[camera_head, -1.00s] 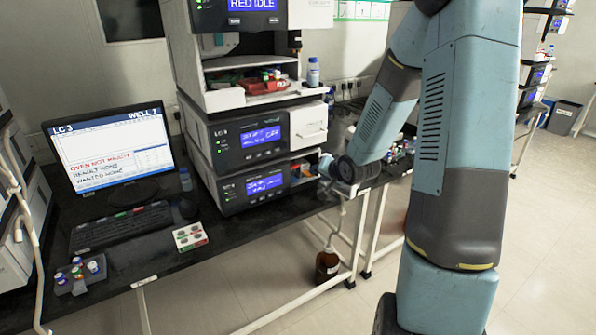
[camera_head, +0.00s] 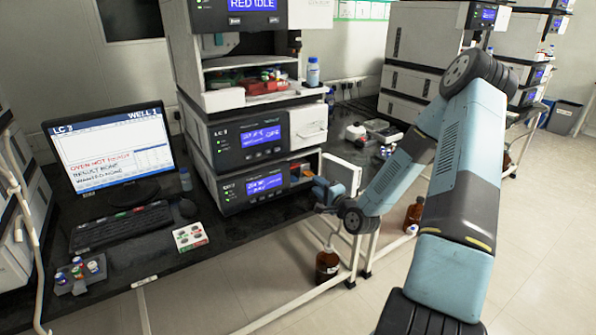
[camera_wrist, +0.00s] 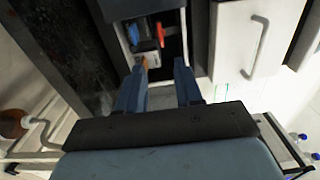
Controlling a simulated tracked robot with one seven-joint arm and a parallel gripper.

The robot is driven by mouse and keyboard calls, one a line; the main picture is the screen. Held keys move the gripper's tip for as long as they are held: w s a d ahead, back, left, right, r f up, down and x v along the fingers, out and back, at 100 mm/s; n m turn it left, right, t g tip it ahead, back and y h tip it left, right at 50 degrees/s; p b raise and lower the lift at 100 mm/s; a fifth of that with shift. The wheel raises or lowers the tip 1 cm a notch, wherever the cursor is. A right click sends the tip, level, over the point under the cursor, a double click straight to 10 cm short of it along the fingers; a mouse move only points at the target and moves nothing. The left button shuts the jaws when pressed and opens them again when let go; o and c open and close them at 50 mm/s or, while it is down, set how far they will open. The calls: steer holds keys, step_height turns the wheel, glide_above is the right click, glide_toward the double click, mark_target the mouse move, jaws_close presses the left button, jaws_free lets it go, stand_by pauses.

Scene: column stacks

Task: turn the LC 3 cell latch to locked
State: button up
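The LC 3 stack (camera_head: 222,135) stands on the black bench. Its lower module (camera_head: 228,190) has an open bay (camera_head: 301,171) at its right end. In the wrist view, the bay (camera_wrist: 148,15) holds a red lever-like part (camera_wrist: 160,34), a blue part (camera_wrist: 133,34) and a small orange part (camera_wrist: 152,62). I cannot tell for sure which part is the cell latch, or its position. My gripper (camera_wrist: 160,88) is open and empty, fingers pointing at the bay mouth and apart from the red part. In the head view, my gripper (camera_head: 321,192) is just outside the bay, low and small.
A white panel (camera_head: 341,174) stands beside the bay. In the wrist view, a white panel with a handle (camera_wrist: 255,45) is right of the bay. The monitor (camera_head: 110,150) reads "OVEN NOT READY". Brown bottles (camera_head: 327,264) stand below.

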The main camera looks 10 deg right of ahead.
mark_target(295, 166)
steer(key=x, duration=1.3)
steer(key=shift+w+a, duration=0.1)
jaws_close()
steer(key=shift+f, duration=0.1)
